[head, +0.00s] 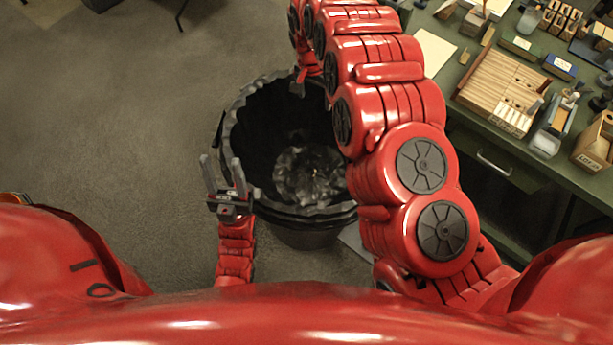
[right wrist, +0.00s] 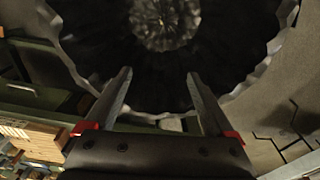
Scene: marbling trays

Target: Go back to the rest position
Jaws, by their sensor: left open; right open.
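My left gripper (head: 220,160) is open and empty, low in the middle-left of the head view, beside the near left rim of a black bin. My right arm reaches across the head view, and my right gripper (head: 298,86) is small and partly hidden at the bin's far rim. In the right wrist view my right gripper (right wrist: 157,76) has its two fingers apart with nothing between them, and the bin's dark inside lies beyond them.
The black bin (head: 262,110) stands on the floor; crumpled clear material (head: 308,172) lies inside. A green workbench (head: 470,118) on the right holds wooden slats (head: 500,88), boxes and small containers. The grey floor (head: 110,120) on the left is mostly clear.

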